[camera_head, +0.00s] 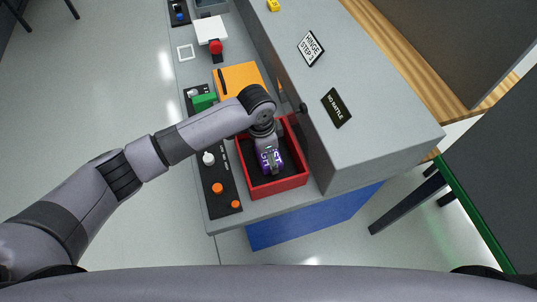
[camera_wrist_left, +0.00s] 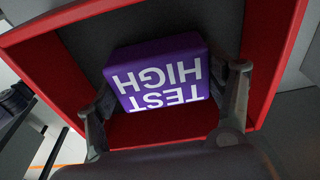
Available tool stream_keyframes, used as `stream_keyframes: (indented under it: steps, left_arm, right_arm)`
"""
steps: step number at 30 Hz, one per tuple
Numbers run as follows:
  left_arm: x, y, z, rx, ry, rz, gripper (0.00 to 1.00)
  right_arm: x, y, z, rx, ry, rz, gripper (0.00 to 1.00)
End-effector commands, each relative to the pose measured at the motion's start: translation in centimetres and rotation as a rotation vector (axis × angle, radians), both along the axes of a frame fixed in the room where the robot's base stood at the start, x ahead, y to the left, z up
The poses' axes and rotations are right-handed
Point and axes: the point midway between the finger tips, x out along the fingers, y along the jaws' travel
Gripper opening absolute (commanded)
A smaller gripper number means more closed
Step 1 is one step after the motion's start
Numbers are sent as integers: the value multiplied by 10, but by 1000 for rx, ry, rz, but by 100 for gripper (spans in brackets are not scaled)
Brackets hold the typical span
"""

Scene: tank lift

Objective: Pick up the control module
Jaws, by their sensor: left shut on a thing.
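The control module appears to be the purple block (camera_wrist_left: 160,75) with white lettering "HIGH TEST"; it also shows in the head view (camera_head: 269,160). It lies inside a red open-topped tray (camera_head: 275,188) with a dark floor; the tray's red wall also shows in the wrist view (camera_wrist_left: 262,60). My left gripper (camera_wrist_left: 168,98) reaches down into the tray and is shut on the purple block, one finger at each side. I cannot tell whether the block is lifted off the tray floor. My right gripper is not in view.
A black panel (camera_head: 218,180) with orange and white knobs lies left of the tray. An orange plate (camera_head: 238,78), a green block (camera_head: 204,102) and a red button (camera_head: 215,47) lie farther back. A tall grey housing (camera_head: 345,85) closes off the right side.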

Motion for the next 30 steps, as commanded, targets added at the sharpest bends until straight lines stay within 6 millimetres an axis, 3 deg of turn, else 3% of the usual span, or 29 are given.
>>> stream_keyframes:
  steps: [10,20,26,30]
  left_arm:
    - [1,0,1,-1,-1,0,40]
    - [1,0,5,-1,-3,0,40]
    - [1,0,28,-3,-4,-2,40]
    - [1,-1,60,-4,-7,-1,40]
  right_arm:
    - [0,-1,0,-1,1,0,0]
    - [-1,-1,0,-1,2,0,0]
    - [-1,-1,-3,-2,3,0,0]
    - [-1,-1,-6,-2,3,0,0]
